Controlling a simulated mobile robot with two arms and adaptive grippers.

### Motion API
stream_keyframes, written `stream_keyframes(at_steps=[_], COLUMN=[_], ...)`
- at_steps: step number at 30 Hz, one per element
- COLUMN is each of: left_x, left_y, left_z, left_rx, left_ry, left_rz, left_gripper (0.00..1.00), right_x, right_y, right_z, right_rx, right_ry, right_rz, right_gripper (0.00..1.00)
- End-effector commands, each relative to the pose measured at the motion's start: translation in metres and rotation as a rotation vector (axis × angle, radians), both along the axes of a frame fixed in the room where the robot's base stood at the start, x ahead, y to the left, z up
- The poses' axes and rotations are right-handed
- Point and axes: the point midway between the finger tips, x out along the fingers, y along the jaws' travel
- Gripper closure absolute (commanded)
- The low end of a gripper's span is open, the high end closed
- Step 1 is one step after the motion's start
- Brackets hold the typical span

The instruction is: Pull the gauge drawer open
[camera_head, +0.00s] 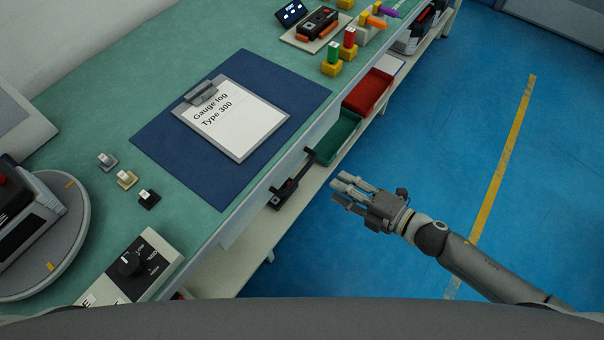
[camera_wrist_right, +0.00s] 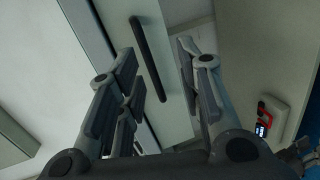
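The gauge drawer's pale front (camera_head: 265,193) sits under the front edge of the green workbench and looks closed. Its dark bar handle (camera_wrist_right: 149,58) shows in the right wrist view on the drawer front (camera_wrist_right: 172,85). In the head view the handle (camera_head: 309,156) is small and seen from above. My right gripper (camera_head: 340,188) is out in front of the bench, to the right of the drawer, with its fingers towards it. In the wrist view the gripper (camera_wrist_right: 158,62) is open and empty, with the handle between and beyond its fingers, apparently untouched. My left gripper is not in view.
A clipboard (camera_head: 238,118) lies on a blue mat (camera_head: 165,150) on the bench. A knob box (camera_head: 130,265) is near the front. The blue floor (camera_head: 440,130) is clear.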

Motion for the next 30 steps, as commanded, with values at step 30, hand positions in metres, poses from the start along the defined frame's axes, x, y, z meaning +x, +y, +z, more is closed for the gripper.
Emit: stream_keyframes(at_steps=[30], left_x=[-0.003], left_y=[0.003], left_z=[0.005], left_rx=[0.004], left_ry=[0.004], left_rz=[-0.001], left_gripper=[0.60], right_x=[0.048], right_y=[0.101], right_z=[-0.002], right_rx=[-0.019], right_ry=[-0.075], right_rz=[0.091], right_gripper=[0.66])
